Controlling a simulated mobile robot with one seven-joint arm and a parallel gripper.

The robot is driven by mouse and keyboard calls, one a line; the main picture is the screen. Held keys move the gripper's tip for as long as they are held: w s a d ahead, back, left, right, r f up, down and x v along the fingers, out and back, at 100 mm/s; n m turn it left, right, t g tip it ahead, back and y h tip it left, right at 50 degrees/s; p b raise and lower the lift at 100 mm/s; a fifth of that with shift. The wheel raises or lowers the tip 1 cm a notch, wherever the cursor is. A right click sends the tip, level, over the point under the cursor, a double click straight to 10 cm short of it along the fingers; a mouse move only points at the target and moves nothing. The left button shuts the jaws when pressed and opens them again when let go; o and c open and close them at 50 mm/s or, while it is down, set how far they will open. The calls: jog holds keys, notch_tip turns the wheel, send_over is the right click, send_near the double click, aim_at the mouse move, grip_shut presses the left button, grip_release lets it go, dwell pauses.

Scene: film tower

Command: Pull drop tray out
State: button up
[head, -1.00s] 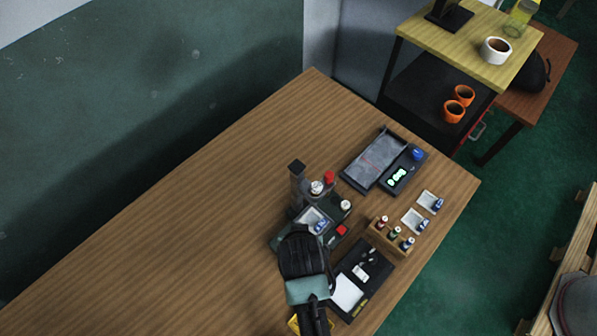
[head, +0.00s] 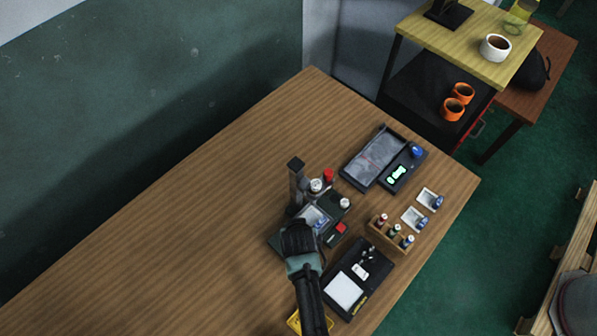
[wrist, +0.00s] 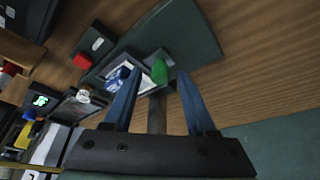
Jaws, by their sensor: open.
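The film tower's dark base (head: 280,240) stands on the wooden table, with a grey upright post (head: 296,185) at its back. A small pale tray (head: 312,214) with a blue knob sits on this base, partly hidden by my gripper in the head view. In the wrist view the pale tray (wrist: 143,63) shows beyond my fingertips, with a blue-and-white piece (wrist: 118,78) and a green piece (wrist: 160,71) at it. My gripper (wrist: 160,78) is open, with its two blue fingers apart. I cannot tell whether a finger touches the tray.
A red button (head: 341,228) is on the base's right. A wooden rack of small bottles (head: 390,232), two pale trays with blue knobs (head: 428,199), a dark mat with a white pad (head: 343,291) and a scale (head: 396,176) stand to the right. The table's left is clear.

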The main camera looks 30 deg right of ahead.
jog(key=shift+c, duration=0.4)
grip_shut()
dwell(1.1)
